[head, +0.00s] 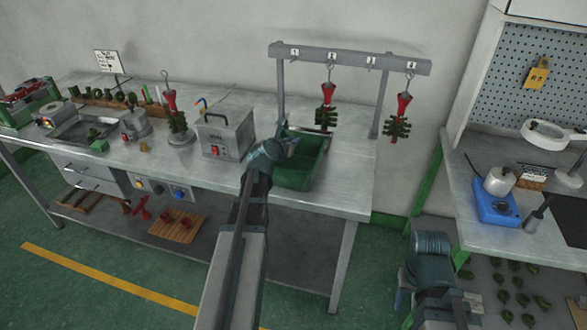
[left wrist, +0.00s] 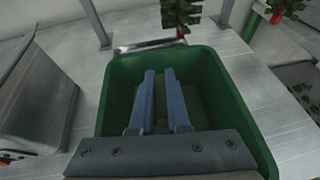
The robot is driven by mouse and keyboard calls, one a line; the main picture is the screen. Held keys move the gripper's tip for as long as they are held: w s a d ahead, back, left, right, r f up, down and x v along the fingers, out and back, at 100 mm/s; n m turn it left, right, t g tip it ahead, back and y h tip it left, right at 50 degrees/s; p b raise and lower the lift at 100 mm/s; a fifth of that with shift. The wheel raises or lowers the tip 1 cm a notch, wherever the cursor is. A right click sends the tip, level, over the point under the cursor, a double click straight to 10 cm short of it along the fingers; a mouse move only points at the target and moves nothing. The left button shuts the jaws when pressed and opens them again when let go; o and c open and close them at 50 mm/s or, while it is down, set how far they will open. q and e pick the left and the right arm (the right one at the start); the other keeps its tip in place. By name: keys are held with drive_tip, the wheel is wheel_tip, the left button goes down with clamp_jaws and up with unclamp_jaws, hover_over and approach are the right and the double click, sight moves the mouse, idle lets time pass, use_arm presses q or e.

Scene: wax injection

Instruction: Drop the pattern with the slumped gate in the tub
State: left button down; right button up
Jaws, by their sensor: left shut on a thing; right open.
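The green tub (head: 297,178) stands on the bench below the hanging rail. My left gripper (head: 288,146) is over it. In the left wrist view the blue fingers of my left gripper (left wrist: 160,78) point down into the tub (left wrist: 118,78), nearly closed together. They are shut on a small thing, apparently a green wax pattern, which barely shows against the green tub. Its gate cannot be made out. Several small green patterns (head: 130,99) stand at the back left of the bench. My right gripper (head: 440,294) is low at the right, away from the bench, open, its fingers hard to make out.
A grey machine (head: 226,136) stands just left of the tub. Red-and-green trees (head: 326,108) (head: 397,120) hang from the rail (head: 350,60) behind and right of it. Another tree (head: 175,115) stands on the bench. A second bench with a blue hotplate (head: 497,208) is at right.

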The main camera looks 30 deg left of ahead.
use_arm(q)
drive_tip(key=shift+r, duration=0.1)
drive_tip(key=c, duration=0.8)
unclamp_jaws()
